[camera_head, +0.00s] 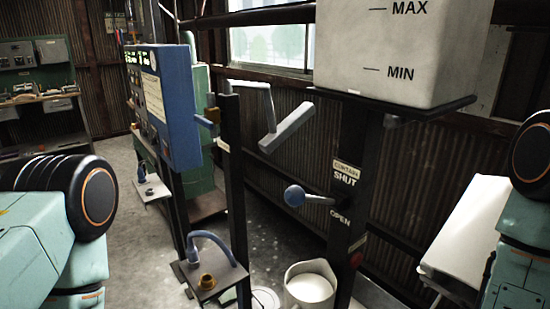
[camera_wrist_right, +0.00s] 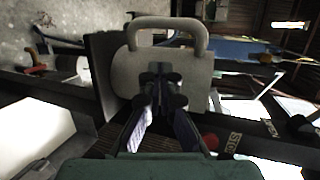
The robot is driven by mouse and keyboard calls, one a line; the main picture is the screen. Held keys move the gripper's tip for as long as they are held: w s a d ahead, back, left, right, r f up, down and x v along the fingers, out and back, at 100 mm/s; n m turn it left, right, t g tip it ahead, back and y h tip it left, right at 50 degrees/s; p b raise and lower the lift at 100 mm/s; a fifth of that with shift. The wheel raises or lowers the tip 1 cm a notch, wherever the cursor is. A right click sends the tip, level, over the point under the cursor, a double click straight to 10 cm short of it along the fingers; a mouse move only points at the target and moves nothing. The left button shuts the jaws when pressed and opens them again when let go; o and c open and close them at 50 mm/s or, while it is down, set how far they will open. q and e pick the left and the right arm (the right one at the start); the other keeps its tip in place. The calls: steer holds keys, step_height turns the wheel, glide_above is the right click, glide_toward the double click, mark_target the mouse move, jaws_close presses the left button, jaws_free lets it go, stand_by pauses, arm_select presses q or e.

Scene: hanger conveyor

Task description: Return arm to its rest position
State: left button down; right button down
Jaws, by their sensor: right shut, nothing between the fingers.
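My left arm (camera_head: 55,240), pale green with black joint rings, comes in at the left edge of the head view; its gripper is outside the view. My right arm (camera_head: 532,170) shows only in part at the right edge of the head view, and its gripper is hidden there. In the right wrist view my right gripper (camera_wrist_right: 162,80) is shut and empty. Its dark fingertips stand in front of a light grey body (camera_wrist_right: 195,70) with a loop handle. I cannot tell how far apart they are.
A jug (camera_head: 308,286) with white contents stands below. A blue control box (camera_head: 172,105) is left of centre. Open floor (camera_head: 125,220) shows at left.

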steer(key=s+d+f+n+g+h, duration=0.2)
steer(key=s+d+f+h, duration=0.15)
steer(key=f, duration=0.45)
steer(key=s+d+f+n+g+h, duration=0.3)
steer(key=s+d+f+g+h, duration=0.1)
steer(key=s, duration=0.5)
steer(key=s+d+f+n+g+h, duration=0.3)
steer(key=s+d+f+h, duration=0.15)
steer(key=s, duration=0.35)
step_height(320, 180, down, 16)
steer(key=y+b, duration=0.1)
steer(key=b, duration=1.4)
steer(key=shift+w+r+b, duration=0.15)
steer(key=shift+r+b, duration=0.05)
steer(key=shift+b, duration=0.1)
